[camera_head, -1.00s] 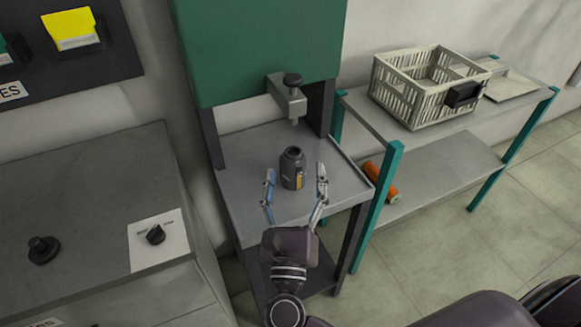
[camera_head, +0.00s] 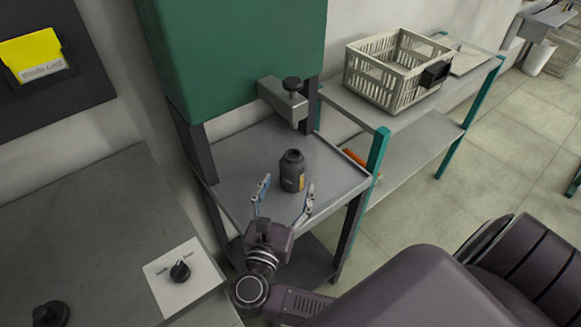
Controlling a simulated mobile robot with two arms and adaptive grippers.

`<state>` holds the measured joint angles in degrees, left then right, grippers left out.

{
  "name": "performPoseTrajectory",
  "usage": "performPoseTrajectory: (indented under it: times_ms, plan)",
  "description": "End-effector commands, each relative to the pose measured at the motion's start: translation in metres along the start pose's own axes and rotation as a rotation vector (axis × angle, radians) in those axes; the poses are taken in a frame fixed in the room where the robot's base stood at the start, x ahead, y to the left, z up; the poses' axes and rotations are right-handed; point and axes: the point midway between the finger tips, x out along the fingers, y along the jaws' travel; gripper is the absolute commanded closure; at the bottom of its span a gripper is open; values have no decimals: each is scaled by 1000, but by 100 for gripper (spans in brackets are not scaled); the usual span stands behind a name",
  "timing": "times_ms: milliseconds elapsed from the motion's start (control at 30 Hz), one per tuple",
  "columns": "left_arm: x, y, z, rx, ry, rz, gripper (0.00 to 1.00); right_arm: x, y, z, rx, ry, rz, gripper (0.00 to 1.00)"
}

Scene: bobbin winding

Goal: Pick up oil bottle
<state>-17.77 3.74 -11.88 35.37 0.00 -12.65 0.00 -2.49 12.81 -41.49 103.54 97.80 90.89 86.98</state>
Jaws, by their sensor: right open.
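The oil bottle (camera_head: 292,172), dark grey with a small yellowish label, stands upright on the grey metal tray table (camera_head: 236,187) under the green machine. My right gripper (camera_head: 283,196) is open and empty at the front edge of the table. Its two fingers point toward the bottle, one at the left and one at the right, with the bottle just beyond the fingertips and apart from them. My left gripper is not in view.
A clamp arm (camera_head: 282,100) juts from the green machine (camera_head: 238,50) above the bottle. A shelf with a white crate (camera_head: 395,70) and an orange cylinder (camera_head: 356,157) stands at the right.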

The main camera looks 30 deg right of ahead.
Motion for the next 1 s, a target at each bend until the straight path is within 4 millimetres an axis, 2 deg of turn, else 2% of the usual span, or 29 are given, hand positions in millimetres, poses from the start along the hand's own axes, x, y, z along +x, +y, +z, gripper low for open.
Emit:
performPoseTrajectory:
  times_ms: [33, 167, 267, 400, 600, 867, 1000]
  plan:
    - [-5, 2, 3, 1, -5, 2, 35, 8, 0, 3, -3, -3, 1, 31]
    - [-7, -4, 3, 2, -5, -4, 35, 20, 0, 1, -1, -1, 1, 31]
    - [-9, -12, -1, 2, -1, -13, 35, 26, 1, 1, -2, -1, 1, 31]
    - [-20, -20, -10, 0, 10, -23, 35, 46, 3, 4, -5, -6, 2, 31]
    - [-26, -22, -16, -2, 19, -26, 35, 70, 3, 0, -4, -1, 3, 31]
    - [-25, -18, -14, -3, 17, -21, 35, 74, 3, -3, -1, 2, 3, 31]
    - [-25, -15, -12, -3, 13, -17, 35, 74, 3, -2, -1, 2, 3, 44]
